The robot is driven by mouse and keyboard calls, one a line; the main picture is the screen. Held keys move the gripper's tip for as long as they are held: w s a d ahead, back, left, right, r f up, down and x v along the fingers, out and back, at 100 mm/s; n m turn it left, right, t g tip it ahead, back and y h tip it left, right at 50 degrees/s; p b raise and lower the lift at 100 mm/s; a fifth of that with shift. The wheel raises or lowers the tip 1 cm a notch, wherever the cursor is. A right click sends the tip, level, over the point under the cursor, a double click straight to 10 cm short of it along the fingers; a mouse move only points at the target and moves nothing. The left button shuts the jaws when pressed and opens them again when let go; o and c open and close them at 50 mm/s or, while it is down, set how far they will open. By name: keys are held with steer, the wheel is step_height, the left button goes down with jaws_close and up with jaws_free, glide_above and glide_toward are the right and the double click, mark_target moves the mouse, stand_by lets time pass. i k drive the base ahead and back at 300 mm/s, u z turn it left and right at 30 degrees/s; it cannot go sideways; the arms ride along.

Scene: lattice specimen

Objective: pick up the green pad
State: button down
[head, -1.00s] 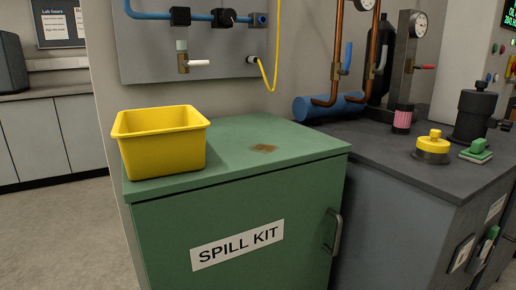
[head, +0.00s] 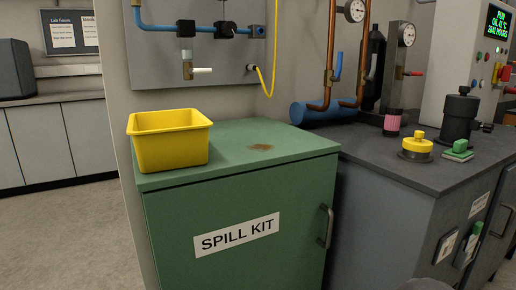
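The green pad (head: 459,151) lies on the dark grey counter at the right of the head view. It is small, with a raised green block on top of a flat, paler base. It sits between the yellow-knobbed round fitting (head: 417,146) and the right side of the counter, in front of a black cylindrical part (head: 459,116). Nothing touches it from above. My gripper is not visible. A grey rounded shape shows at the bottom edge, and I cannot tell what it is.
The green spill kit cabinet (head: 240,190) stands at centre, with a yellow bin (head: 168,145) and a brown stain (head: 261,147) on top. The dark grey counter (head: 372,152) adjoins it. Floor is free at left.

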mark_target(459, 153)
steer(key=k, duration=0.55)
steer(key=i, duration=0.95)
steer(key=z, duration=0.85)
